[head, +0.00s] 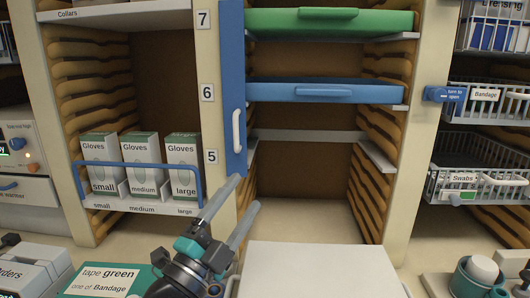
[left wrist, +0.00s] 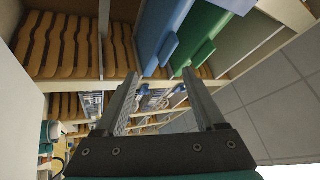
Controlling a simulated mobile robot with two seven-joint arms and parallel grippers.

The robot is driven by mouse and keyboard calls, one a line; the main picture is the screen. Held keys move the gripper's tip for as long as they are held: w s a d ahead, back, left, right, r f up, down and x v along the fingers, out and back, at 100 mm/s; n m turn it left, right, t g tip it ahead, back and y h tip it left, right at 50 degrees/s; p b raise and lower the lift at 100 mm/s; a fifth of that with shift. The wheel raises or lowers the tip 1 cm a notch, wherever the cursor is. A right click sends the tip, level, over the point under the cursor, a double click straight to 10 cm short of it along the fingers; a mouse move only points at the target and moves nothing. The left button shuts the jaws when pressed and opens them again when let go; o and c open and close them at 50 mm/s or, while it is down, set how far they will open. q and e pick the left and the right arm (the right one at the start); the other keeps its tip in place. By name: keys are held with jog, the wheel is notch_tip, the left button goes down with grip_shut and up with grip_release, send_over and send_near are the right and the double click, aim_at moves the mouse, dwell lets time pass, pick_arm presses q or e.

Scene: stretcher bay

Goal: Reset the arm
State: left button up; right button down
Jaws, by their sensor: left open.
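My left gripper (head: 240,204) is in the lower middle of the head view, in front of the shelf unit. Its two grey fingers stand apart and nothing is between them. In the left wrist view the same gripper (left wrist: 163,98) is open and empty, pointing toward the shelves. One finger shows just below the white handle of the tall blue panel (head: 232,75); I cannot tell whether they touch. My right gripper is not in view.
A green drawer (head: 330,22) and a blue drawer (head: 325,92) sit above an empty bay. Glove boxes (head: 141,160) stand at left behind a blue rail. Wire baskets (head: 480,185) hang at right. A white surface (head: 320,270) lies in front, near a teal card (head: 105,282).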

pick_arm(q)
jog(key=s+a+f+n+g+y, duration=0.3)
jog(key=a+f+n+y, duration=0.35)
jog(key=f, duration=0.35)
jog(key=s+a+f+n+g+y, duration=0.3)
jog(key=a+f+n+y, duration=0.25)
jog(key=f+n, duration=0.35)
jog(key=s+f+n+g, duration=0.2)
jog(key=s+f+g, duration=0.4)
jog(key=s, duration=0.4)
jog(key=s+f+n+g, duration=0.1)
jog(key=s+f+g, duration=0.3)
jog(key=s+f, duration=0.45)
jog(key=s+f+g+b, duration=0.1)
jog(key=s+f+b, duration=0.1)
jog(key=f, duration=1.1)
jog(key=s+f+b, duration=0.1)
jog(key=f+b, duration=0.1)
jog(key=f, duration=1)
jog(key=s+a+f+b, duration=0.1)
jog(key=s+f+b, duration=0.1)
jog(key=s+f, duration=0.6)
jog(key=s+a+f+g+b, duration=0.1)
jog(key=s+f+b, duration=0.1)
jog(key=s+f, duration=0.5)
notch_tip(320, 180, down, 3)
jog(key=shift+s+a+r+g, duration=0.2)
jog(key=shift+s+a+g, duration=0.05)
jog(key=shift+s+g, duration=0.1)
jog(key=shift+m, duration=0.25)
